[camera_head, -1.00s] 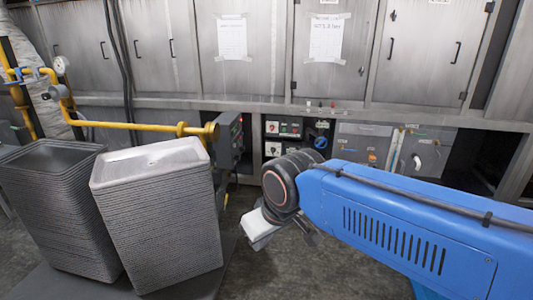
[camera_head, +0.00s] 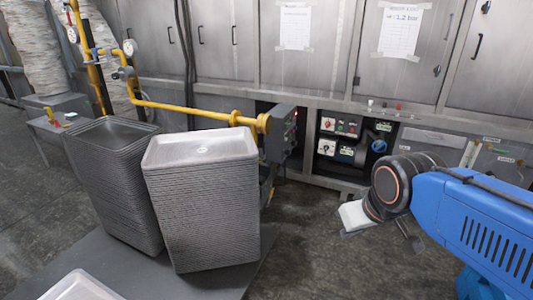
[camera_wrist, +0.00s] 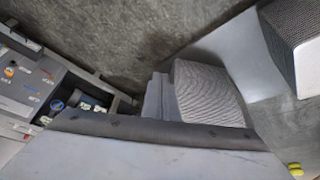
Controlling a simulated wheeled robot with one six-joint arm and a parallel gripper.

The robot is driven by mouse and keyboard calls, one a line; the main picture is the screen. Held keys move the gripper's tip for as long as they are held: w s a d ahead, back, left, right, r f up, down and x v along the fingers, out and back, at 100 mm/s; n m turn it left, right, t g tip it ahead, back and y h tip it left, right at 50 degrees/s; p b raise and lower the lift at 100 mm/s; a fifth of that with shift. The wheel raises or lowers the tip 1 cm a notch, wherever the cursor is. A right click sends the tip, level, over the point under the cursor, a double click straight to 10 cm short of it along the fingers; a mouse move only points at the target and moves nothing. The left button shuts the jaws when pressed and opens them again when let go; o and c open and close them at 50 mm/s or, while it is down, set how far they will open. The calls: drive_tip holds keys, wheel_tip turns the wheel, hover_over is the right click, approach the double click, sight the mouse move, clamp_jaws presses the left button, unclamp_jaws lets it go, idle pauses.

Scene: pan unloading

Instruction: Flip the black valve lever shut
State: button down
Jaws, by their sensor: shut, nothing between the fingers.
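I cannot clearly make out the black valve lever in any view. The yellow gas pipe (camera_head: 185,108) runs along the cabinets at left in the head view and ends in a yellow flange (camera_head: 262,123). A grey fitting (camera_head: 122,73) and a round gauge (camera_head: 129,47) sit at its left end; no lever position can be read there. My gripper (camera_head: 352,229) hangs low at right, pointing down, shut and empty, well apart from the pipe. In the wrist view its pale housing fills the bottom.
Two tall tray stacks, left (camera_head: 110,180) and right (camera_head: 205,205), stand on a grey platform between my gripper and the pipe. A grey control box (camera_head: 281,133) juts out by the flange. A knob panel (camera_head: 350,138) is behind my arm. Floor (camera_head: 310,240) between platform and arm is clear.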

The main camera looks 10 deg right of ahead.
drive_tip(key=w+a+f+n+t, duration=0.1)
drive_tip(key=w+n+t, duration=0.3)
drive_tip(key=w, duration=1.5)
drive_tip(key=w+a+f+n+t, duration=0.15)
drive_tip(key=w+n, duration=0.45)
drive_tip(key=w, duration=1.4)
drive_tip(key=w+a+f+n+t+y, duration=0.1)
drive_tip(key=w+a+f+n+t, duration=0.1)
drive_tip(key=w+f, duration=0.5)
drive_tip(key=w+a+f+n+t+y, duration=0.1)
drive_tip(key=w+f+n+t, duration=0.4)
drive_tip(key=w, duration=0.8)
drive_tip(key=shift+w+a+f+n+y, duration=0.25)
drive_tip(key=shift+a+f+n+y, duration=0.25)
drive_tip(key=shift+f+n, duration=0.95)
drive_tip(key=shift+w+a+f+m, duration=0.1)
drive_tip(key=shift+a+f+m, duration=0.05)
drive_tip(key=shift+f+m, duration=0.2)
